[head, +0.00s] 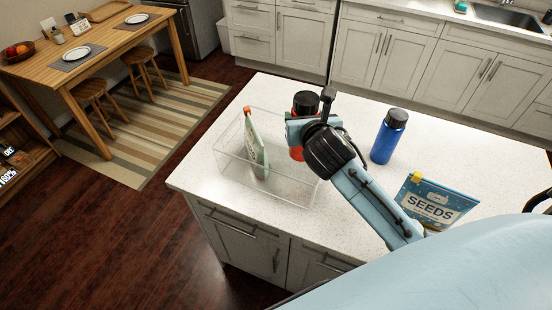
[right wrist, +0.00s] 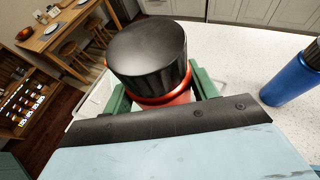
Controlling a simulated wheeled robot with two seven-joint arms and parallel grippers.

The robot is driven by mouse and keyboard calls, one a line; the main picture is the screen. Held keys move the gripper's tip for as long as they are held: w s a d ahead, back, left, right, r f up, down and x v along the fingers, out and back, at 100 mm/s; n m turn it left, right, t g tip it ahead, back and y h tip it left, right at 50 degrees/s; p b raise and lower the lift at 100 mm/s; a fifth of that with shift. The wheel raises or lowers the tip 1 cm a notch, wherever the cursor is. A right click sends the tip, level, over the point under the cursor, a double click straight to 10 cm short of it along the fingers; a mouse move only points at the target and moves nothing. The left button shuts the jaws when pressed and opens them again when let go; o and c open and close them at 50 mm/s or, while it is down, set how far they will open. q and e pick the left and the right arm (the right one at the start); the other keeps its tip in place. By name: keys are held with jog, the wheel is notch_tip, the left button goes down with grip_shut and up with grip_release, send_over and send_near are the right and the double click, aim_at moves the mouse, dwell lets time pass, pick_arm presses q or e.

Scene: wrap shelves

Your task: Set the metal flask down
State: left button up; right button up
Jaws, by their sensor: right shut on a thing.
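A red metal flask with a black cap (head: 305,102) is upright in my right gripper (head: 297,130). In the right wrist view the black cap of the flask (right wrist: 148,52) fills the middle, with the gripper's green fingers (right wrist: 163,97) on either side of the red body. My right gripper is shut on it, at the right part of a clear open box (head: 283,192) on the white island counter. My left gripper is not in view.
A pale green pouch with an orange cap (head: 254,145) stands in the clear box's left part. A blue flask (head: 388,137) stands right of my gripper. A blue seeds packet (head: 436,202) is nearer on the right. The counter (head: 345,110) is bare around the blue flask.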

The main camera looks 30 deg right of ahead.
notch_tip(320, 180, down, 5)
jog(key=shift+w+f+b, duration=0.1)
jog(key=shift+w+b, duration=0.05)
jog(key=shift+b, duration=0.15)
notch_tip(320, 180, down, 4)
jog(key=shift+r+b, duration=0.1)
jog(key=shift+b, duration=0.25)
jog(key=shift+f, duration=0.55)
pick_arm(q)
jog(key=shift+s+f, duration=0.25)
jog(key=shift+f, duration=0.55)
pick_arm(e)
jog(key=o, duration=1.2)
jog(key=shift+c, duration=0.2)
